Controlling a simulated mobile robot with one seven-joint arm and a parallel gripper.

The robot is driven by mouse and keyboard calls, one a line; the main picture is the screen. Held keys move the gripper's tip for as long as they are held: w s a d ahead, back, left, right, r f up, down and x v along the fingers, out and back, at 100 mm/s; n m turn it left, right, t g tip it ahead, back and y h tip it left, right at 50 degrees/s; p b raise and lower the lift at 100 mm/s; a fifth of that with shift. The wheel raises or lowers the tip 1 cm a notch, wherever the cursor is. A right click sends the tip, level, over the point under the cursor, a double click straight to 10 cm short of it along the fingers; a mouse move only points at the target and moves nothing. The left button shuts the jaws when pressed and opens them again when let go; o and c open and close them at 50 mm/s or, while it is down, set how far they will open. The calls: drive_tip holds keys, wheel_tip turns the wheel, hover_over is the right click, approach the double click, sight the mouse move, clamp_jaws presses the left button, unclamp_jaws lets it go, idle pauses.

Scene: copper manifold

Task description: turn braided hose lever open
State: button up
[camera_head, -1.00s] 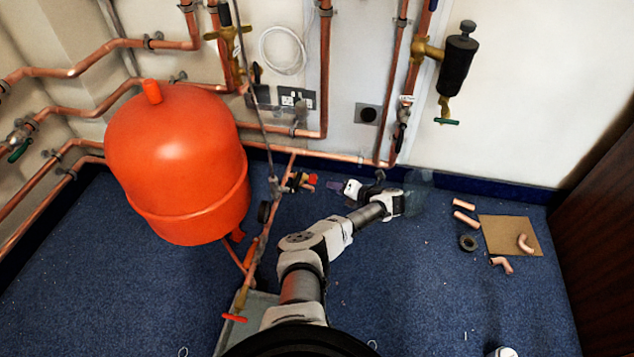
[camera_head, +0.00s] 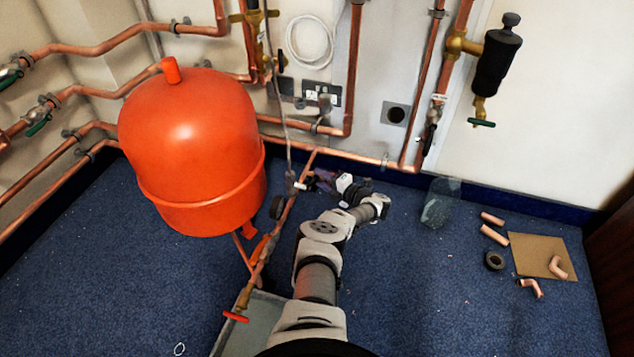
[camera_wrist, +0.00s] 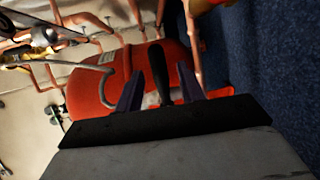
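A black lever (camera_wrist: 158,72) stands between the two purple fingers of my gripper (camera_wrist: 160,80) in the wrist view. The gripper is open, with a gap on each side of the lever. The grey braided hose (camera_wrist: 97,72) curves in at the left of the lever. In the head view, the hose (camera_head: 280,105) hangs down to a small valve on the copper pipe. My gripper (camera_head: 322,181) reaches that valve from the right and mostly hides it and its lever.
The red expansion vessel (camera_head: 190,140) stands left of the pipe; it fills the background of the wrist view (camera_wrist: 90,90). A red-handled valve (camera_head: 236,317) sits lower on the pipe.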

drive_tip(key=shift+b+x, duration=0.45)
drive_tip(key=shift+x, duration=0.9)
drive_tip(key=shift+c, duration=0.4)
clamp_jaws()
